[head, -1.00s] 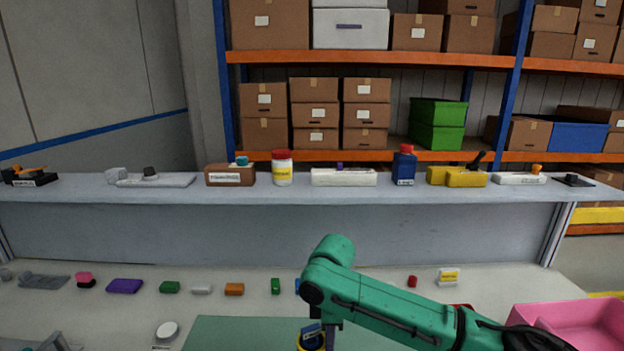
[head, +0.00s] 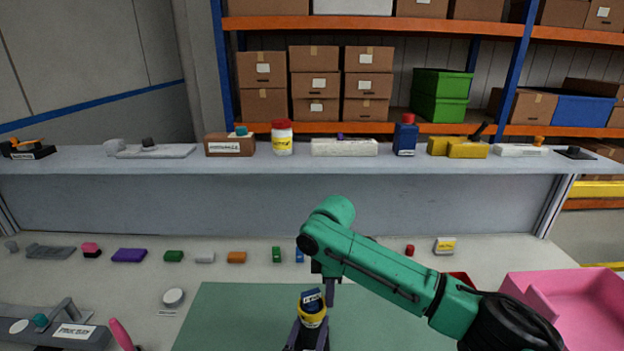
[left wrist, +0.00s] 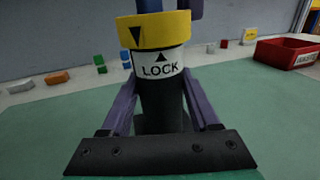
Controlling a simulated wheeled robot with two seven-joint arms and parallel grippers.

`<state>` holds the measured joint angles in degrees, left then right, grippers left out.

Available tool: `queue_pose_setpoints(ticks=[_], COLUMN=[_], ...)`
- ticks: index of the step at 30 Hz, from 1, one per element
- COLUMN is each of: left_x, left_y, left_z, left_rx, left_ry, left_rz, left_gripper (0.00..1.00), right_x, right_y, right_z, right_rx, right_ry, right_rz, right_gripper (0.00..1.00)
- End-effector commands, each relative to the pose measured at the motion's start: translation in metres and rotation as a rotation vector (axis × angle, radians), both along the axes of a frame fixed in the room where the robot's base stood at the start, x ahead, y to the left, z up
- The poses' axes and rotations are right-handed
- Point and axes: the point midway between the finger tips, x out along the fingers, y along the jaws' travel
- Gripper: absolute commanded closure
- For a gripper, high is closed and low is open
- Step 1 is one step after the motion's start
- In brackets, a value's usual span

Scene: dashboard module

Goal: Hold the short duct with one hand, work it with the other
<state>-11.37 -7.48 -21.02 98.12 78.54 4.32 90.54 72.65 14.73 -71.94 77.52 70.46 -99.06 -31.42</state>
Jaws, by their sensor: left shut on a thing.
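The short duct (head: 313,311) stands upright at the bottom middle of the head view, with a yellow collar and a dark blue top. In the left wrist view the duct (left wrist: 160,85) shows a yellow collar with a dark arrow, a white band reading LOCK and a dark body. My left gripper (head: 306,341) is shut on the dark body, one purple finger on each side. My right gripper (head: 329,292) points down from the green arm, close beside the blue top. Its fingertips are small and partly hidden, so I cannot tell whether they touch the top.
A green mat (head: 235,310) lies below. Small coloured blocks line the bench behind it, under a grey shelf (head: 280,165) bearing several devices. A pink bin (head: 580,300) stands at right, a red bin (left wrist: 285,52) behind. A grey fixture (head: 60,330) lies at left.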

Motion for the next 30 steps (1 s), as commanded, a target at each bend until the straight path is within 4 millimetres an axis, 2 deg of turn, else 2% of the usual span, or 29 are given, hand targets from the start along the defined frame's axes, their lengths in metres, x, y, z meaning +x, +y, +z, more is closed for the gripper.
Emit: queue_pose_setpoints(ticks=[9, 21, 30], left_x=[-0.001, -0.002, -0.002], left_y=[-0.003, -0.004, -0.004], left_z=[-0.001, -0.001, -0.001], left_rx=[0.001, 0.001, 0.001], left_ry=[0.002, 0.002, 0.002], left_rz=[-0.008, -0.011, -0.01], left_gripper=[1.0, 1.0, 1.0], right_x=[0.008, 0.008, 0.012], right_y=[0.005, 0.007, -0.001], right_z=[0.001, 0.001, 0.002], right_rx=[0.007, 0.01, 0.009], right_ry=[-0.003, -0.003, -0.002], right_rz=[0.002, 0.005, 0.004], right_gripper=[1.0, 1.0, 1.0])
